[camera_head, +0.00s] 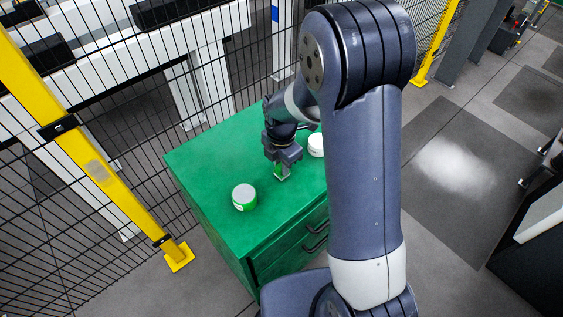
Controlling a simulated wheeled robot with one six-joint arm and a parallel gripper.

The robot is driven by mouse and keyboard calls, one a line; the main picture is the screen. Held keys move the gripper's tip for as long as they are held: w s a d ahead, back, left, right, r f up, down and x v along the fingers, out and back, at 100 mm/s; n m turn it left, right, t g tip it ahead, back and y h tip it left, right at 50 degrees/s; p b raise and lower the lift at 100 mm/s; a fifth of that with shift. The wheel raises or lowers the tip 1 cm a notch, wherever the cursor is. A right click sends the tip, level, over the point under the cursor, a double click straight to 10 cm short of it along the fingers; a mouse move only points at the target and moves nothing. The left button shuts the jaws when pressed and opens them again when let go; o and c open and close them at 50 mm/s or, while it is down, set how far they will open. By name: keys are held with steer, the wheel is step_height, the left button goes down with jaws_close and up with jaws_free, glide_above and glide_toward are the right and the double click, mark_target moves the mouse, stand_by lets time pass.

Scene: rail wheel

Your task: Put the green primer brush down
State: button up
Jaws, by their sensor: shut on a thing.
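My gripper (281,165) points down over the green cabinet top, shut on a small green thing, the green primer brush (281,173). Only a little of the brush shows below the fingers; the rest is hidden by the gripper. I cannot tell whether its lower end touches the cabinet top.
The green cabinet (215,165) has drawers with dark handles. A green and white can (244,198) stands on it, left of and nearer than my gripper. A white round thing (316,145) is to the right, partly behind my arm. A wire fence with yellow posts (95,160) runs behind.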

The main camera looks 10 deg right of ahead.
mark_target(280, 163)
steer(key=shift+f, duration=0.1)
steer(key=o, duration=0.9)
steer(key=shift+f, duration=0.2)
step_height(280, 163, up, 11)
steer(key=shift+w+a+f+b, duration=0.1)
steer(key=shift+w+a+b, duration=0.05)
steer(key=shift+b, duration=0.65)
step_height(280, 163, down, 11)
steer(key=shift+r+p, duration=0.15)
steer(key=shift+p, duration=0.65)
steer(key=shift+r, duration=0.1)
